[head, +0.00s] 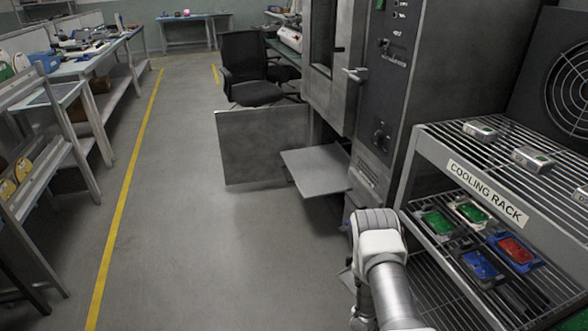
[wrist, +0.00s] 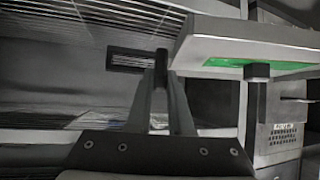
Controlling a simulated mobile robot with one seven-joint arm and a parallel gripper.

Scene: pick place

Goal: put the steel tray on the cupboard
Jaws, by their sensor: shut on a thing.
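In the wrist view my gripper (wrist: 164,72) has its fingers close together at the left end of a pale grey steel tray (wrist: 245,32) with a green patch. They appear to pinch its edge. In the head view my arm reaches forward at the lower right; its fingers and the held tray are hidden there. A tall grey cabinet stands ahead of my arm. Its low door (head: 262,146) hangs open, and a flat grey panel (head: 317,170) sticks out beside it. I cannot tell for sure whether this is the cupboard.
The cooling rack (head: 487,192) is close on the right. Benches line the left. The floor (head: 185,230) between is clear. A black chair (head: 252,75) stands behind the open door.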

